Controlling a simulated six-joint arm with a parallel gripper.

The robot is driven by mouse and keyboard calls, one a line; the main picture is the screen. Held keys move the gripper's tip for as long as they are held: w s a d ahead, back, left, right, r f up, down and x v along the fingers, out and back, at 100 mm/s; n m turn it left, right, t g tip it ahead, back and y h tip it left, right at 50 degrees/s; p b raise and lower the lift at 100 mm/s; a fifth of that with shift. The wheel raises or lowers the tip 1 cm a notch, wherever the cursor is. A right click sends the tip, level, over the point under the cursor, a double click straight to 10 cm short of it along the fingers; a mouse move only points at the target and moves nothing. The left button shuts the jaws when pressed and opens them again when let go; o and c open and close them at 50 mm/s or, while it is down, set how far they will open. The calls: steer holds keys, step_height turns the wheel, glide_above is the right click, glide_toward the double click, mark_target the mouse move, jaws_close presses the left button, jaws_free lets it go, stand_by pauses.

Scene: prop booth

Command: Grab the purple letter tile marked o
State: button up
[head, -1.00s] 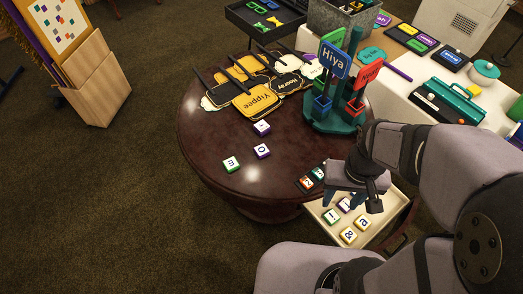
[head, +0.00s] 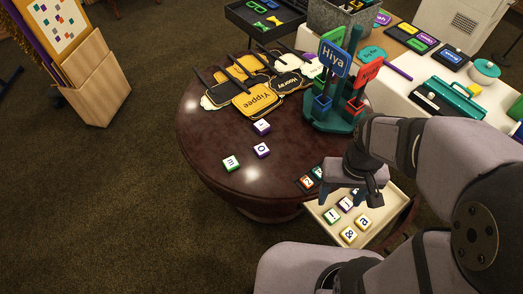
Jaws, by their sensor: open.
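The purple-edged tile marked o (head: 261,150) lies face up on the round dark wooden table (head: 215,130). Another purple-edged tile (head: 262,127) lies just behind it, its letter hard to read. A green-edged tile marked m (head: 231,163) lies to its front left. My gripper (head: 349,198) is open, with nothing seen between its fingers. It hangs to the right of the o tile and clearly apart from it, over the table's front right edge and the cream tray of tiles.
The cream tray (head: 383,233) holds several tiles. Word signs on sticks (head: 256,101) cover the back of the table. A green stand (head: 330,122) holds signs at the back right. The table's left front is clear.

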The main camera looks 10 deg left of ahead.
steer(key=w+a+f+n+h+b, duration=0.3)
steer(key=w+f+n+b, duration=0.4)
steer(key=w+n+b, duration=0.1)
steer(key=n+t+h+b, duration=0.5)
steer(key=n+h+b, duration=0.1)
steer(key=n+b, duration=0.7)
glide_above(261, 149)
steer(key=s+d, duration=0.3)
steer(key=s, duration=0.1)
steer(key=f, duration=0.8)
steer(key=shift+s+d+f, duration=0.15)
steer(key=shift+s+f, duration=0.05)
steer(key=shift+f, duration=0.2)
steer(key=a+n+t+b, duration=0.1)
steer(key=a, duration=0.2)
steer(key=a+f+n+t+h+b, duration=0.1)
steer(key=a+b, duration=0.1)
steer(key=a, duration=0.1)
steer(key=a+n+t+b, duration=0.1)
steer(key=a, duration=0.2)
steer(key=shift+s+a+f+b, duration=0.1)
steer(key=shift+s+f+b, duration=0.1)
steer(key=shift+f+b, duration=0.2)
steer(key=shift+s+a+n+t+h, duration=0.15)
steer(key=shift+a+n+t+h, duration=0.15)
steer(key=shift+a+n, duration=0.15)
steer(key=shift+b+x, duration=0.4)
steer(key=shift+x, duration=3.25)
steer(key=c, duration=1.1)
